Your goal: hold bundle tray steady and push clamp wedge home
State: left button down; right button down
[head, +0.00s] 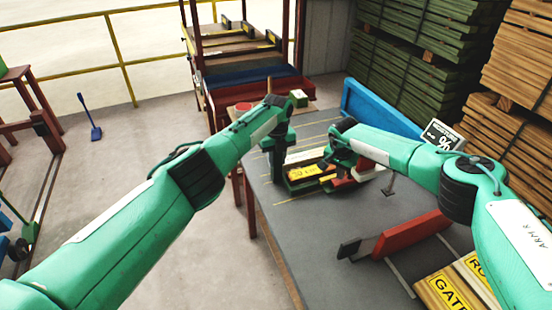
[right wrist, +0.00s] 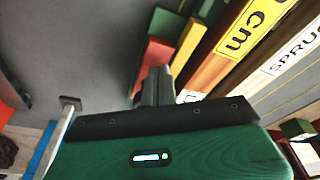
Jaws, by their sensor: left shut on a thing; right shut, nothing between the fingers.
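The green bundle tray (head: 297,190) stands on the grey table and holds boards with yellow and white labels. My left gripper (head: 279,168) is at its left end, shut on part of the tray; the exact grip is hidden. A red block that looks like the clamp wedge (right wrist: 153,62) lies beside a yellow strip (right wrist: 187,46) and a green block (right wrist: 165,22) in the right wrist view. My right gripper (right wrist: 157,80) is shut and empty, its tips at the near end of the red block. I cannot tell whether they touch. In the head view my arm partly covers this spot.
On the table (head: 330,255), a red piece with a dark end plate (head: 400,235) and yellow-labelled boards (head: 447,290) lie toward the front right. A blue panel (head: 375,107) and a small sign (head: 441,135) stand behind. The table's left front is clear.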

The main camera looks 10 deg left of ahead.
jog(key=shift+s+d+f, duration=0.2)
jog(key=shift+d+f, duration=0.4)
jog(key=shift+f, duration=0.15)
jog(key=shift+w+d, duration=0.25)
jog(key=shift+d, duration=0.3)
jog(key=shift+w+d+r, duration=0.1)
jog(key=shift+r, duration=0.9)
jog(key=shift+a+r, duration=0.3)
jog(key=shift+r, duration=0.3)
jog(key=shift+a+r, duration=0.3)
jog(key=shift+r, duration=0.3)
jog(key=shift+a+v, duration=0.15)
jog(key=shift+v, duration=0.55)
jog(key=shift+a+v, duration=0.15)
jog(key=shift+v, duration=0.55)
